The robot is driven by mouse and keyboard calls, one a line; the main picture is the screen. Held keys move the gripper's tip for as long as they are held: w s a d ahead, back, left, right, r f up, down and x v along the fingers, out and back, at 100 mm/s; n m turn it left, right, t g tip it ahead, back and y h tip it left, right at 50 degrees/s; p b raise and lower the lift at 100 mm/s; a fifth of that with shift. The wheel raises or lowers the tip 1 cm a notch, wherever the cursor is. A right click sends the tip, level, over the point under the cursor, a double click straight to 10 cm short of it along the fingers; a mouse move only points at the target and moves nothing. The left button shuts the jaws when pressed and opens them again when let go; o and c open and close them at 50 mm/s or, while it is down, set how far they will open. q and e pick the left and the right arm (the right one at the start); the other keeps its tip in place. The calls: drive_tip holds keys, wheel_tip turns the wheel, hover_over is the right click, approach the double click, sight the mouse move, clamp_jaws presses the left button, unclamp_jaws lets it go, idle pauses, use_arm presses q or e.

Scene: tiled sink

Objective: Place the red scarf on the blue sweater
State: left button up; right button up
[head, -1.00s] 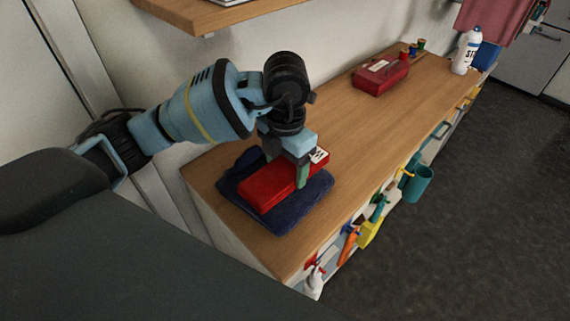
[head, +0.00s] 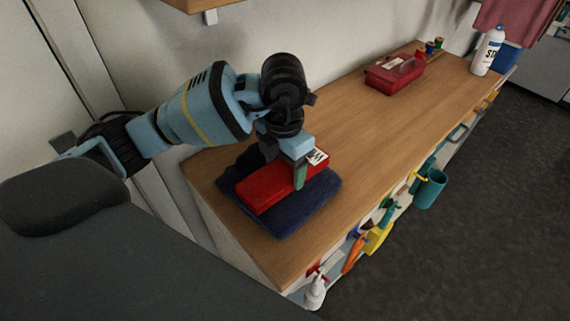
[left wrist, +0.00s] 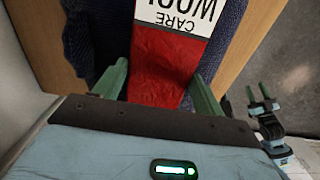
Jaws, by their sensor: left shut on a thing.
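The red scarf (head: 268,188), a folded red block with a white label, is at the blue sweater (head: 310,207), a dark blue folded cloth on the wooden top. It lies over the sweater's middle; I cannot tell if its whole underside touches. My left gripper (head: 286,172) is shut on the scarf from above, across its width. In the left wrist view the scarf (left wrist: 160,62) sits between the green fingers, with the sweater (left wrist: 230,38) around it. My right gripper (left wrist: 262,97) shows small at the right of that view, its fingers apart and empty.
Tools and a teal cup (head: 430,188) hang on the front edge. The top's middle is clear.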

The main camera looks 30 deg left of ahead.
sight(284, 170)
use_arm(q)
drive_tip(key=shift+f, duration=0.15)
drive_tip(key=o, duration=0.9)
drive_tip(key=shift+o, duration=0.5)
use_arm(e)
drive_tip(key=shift+f, duration=0.1)
drive_tip(key=shift+s+f, duration=0.1)
use_arm(q)
wheel_tip(284, 170, up, 8)
drive_tip(key=p, duration=0.3)
drive_tip(key=shift+p, duration=0.4)
drive_tip(key=shift+f, duration=0.15)
use_arm(e)
drive_tip(key=shift+t, duration=0.5)
drive_tip(key=shift+w+d+r, duration=0.1)
drive_tip(key=shift+w+r, duration=0.4)
drive_tip(key=shift+r, duration=0.3)
drive_tip(key=shift+w+d+r, duration=0.1)
drive_tip(key=shift+w+r, duration=0.45)
drive_tip(key=shift+r, duration=0.25)
drive_tip(key=shift+w+d+r, duration=0.1)
drive_tip(key=shift+w+r, duration=0.4)
drive_tip(key=shift+r, duration=0.3)
